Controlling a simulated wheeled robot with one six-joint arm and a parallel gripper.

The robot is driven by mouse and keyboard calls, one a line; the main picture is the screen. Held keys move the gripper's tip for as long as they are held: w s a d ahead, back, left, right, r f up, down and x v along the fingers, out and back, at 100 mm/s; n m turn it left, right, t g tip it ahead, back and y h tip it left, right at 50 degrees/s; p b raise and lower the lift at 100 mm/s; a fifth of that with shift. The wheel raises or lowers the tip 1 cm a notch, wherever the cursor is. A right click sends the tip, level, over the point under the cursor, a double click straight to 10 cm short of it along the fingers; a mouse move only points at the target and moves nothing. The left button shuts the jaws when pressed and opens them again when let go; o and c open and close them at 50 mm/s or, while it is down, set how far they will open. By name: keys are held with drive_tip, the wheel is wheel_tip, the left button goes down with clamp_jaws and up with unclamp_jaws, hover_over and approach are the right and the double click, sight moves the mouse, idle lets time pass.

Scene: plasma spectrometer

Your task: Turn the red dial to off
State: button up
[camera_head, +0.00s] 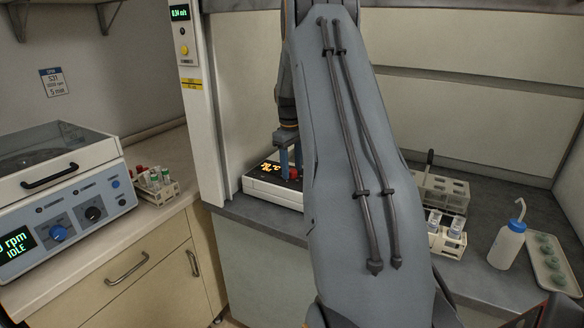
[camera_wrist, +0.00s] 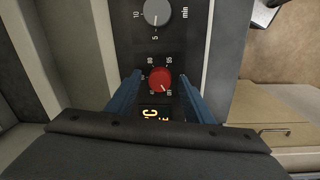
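The red dial (camera_wrist: 160,79) is on the dark control panel of a white device (camera_head: 272,197) on the dark bench. Its pale pointer mark points to the lower right in the wrist view, with numbers around it. In the head view only a bit of red (camera_head: 293,173) shows by the fingers. My gripper (camera_wrist: 160,84) is open, with one blue finger on each side of the dial and a small gap on both sides. In the head view the gripper (camera_head: 290,162) is low over the device. An orange lit display (camera_wrist: 153,114) is partly hidden by my gripper body.
A grey dial (camera_wrist: 157,12) marked in minutes is on the same panel. A centrifuge (camera_head: 60,200) and a tube rack (camera_head: 157,186) are on the left counter. A rack (camera_head: 440,190), a wash bottle (camera_head: 507,243) and a tray (camera_head: 552,262) stand to the right.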

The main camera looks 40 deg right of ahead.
sight(291, 172)
drive_tip(key=r+b, duration=0.1)
drive_tip(key=r, duration=0.3)
drive_tip(key=r+b, duration=0.1)
drive_tip(key=r, duration=0.2)
drive_tip(key=shift+a+r, duration=0.2)
drive_tip(key=shift+r, duration=0.2)
idle(0.3)
drive_tip(key=s+a+f, duration=0.2)
drive_tip(key=s+a, duration=0.1)
drive_tip(key=a, duration=1.2)
drive_tip(key=s+a+f+m, duration=0.1)
drive_tip(key=s+a+f, duration=0.2)
drive_tip(key=s+a, duration=0.8)
drive_tip(key=s+a+f+m+t, duration=0.1)
drive_tip(key=s+a+f, duration=0.3)
drive_tip(key=s+a, duration=0.7)
drive_tip(key=shift+a+f+y, duration=0.25)
drive_tip(key=shift+a+y, duration=0.05)
